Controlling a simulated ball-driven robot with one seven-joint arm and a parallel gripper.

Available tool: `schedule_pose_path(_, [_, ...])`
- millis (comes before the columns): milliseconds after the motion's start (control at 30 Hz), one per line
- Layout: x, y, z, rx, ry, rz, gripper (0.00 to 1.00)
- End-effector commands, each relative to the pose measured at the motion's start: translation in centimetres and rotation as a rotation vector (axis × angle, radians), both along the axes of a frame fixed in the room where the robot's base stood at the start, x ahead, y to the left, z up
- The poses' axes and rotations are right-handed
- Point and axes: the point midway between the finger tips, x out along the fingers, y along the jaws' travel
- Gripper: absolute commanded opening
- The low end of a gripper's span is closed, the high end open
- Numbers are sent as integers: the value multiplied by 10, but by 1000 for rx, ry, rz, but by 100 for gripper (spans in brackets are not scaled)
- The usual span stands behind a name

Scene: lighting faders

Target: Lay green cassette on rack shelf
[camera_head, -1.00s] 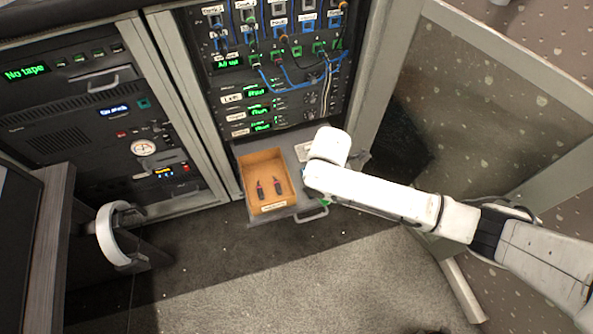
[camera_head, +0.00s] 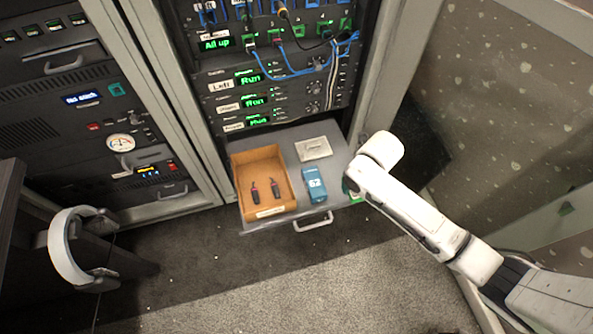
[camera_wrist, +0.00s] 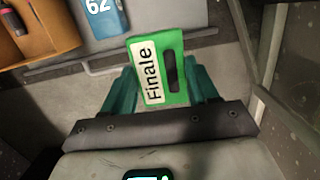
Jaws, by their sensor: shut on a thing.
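The green cassette (camera_wrist: 176,86) fills the middle of the wrist view, with a white label reading "Finale" and a dark window. My gripper (camera_wrist: 163,88) has its teal fingers on both sides of it and is shut on it. In the head view a small green part of the cassette (camera_head: 350,190) shows at the right edge of the pulled-out shelf (camera_head: 325,172), below my white wrist. My fingers are mostly hidden there. I cannot tell from these views whether the cassette touches the shelf.
On the shelf stand a wooden tray (camera_head: 285,206) with two small dark-red items, a blue cassette marked 62 (camera_head: 314,184) and a grey labelled plate (camera_head: 314,148). A handle (camera_head: 313,224) sticks out in front. An open cabinet door (camera_head: 490,110) stands at right.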

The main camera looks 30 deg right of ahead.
Motion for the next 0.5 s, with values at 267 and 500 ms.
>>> schedule_pose_path(267, [16, -7, -13, 0, 1, 28, 28])
schedule_pose_path(500, [45, -20, -27, -2, 1, 28, 28])
